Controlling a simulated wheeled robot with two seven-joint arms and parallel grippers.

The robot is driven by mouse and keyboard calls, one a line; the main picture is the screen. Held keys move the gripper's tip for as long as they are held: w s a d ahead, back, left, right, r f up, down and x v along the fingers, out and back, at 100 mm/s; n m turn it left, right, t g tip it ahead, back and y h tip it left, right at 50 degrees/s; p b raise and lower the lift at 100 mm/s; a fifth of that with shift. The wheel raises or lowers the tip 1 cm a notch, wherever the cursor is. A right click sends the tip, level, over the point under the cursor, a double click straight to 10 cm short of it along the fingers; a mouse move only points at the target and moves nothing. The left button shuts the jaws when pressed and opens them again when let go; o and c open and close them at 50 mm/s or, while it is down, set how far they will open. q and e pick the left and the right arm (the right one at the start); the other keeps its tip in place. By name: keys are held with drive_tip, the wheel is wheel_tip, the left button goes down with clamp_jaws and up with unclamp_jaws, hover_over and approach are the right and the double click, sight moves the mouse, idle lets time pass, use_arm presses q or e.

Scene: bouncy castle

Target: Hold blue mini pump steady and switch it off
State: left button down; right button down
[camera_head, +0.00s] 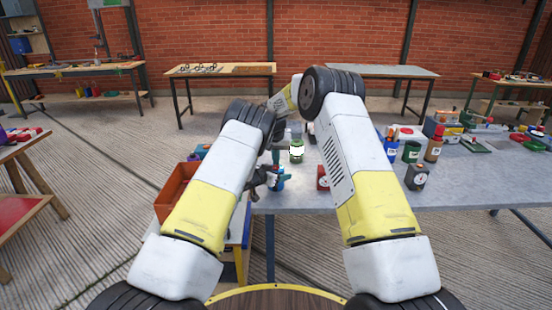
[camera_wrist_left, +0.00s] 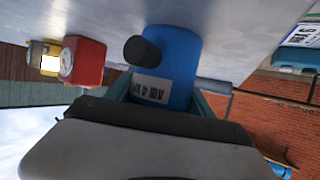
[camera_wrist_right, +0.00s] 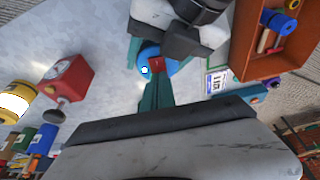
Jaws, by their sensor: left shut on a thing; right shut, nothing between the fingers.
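The blue mini pump (camera_head: 279,182) stands on the grey table near its front left edge. In the left wrist view its blue body (camera_wrist_left: 178,55) shows a black knob and a white label. My left gripper (camera_head: 264,178) is shut on the pump from the left, its teal fingers on either side of the body. In the right wrist view the pump (camera_wrist_right: 147,58) shows a small red part on top. My right gripper (camera_head: 276,160) points down just above the pump, and its teal fingers (camera_wrist_right: 155,84) are shut and empty close to the red part. Contact cannot be told.
An orange bin (camera_head: 172,192) is at the left. Bottles, a black gauge (camera_head: 416,177) and tools stand farther right. The table front between is clear.

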drive_tip(key=shift+f, duration=0.3)
drive_tip(key=shift+s, duration=0.1)
drive_tip(key=shift+s, duration=0.8)
drive_tip(key=shift+a, duration=0.1)
drive_tip(key=shift+r, duration=0.35)
drive_tip(key=v, duration=1.3)
drive_tip(key=shift+w+r, duration=0.3)
drive_tip(key=shift+r, duration=0.05)
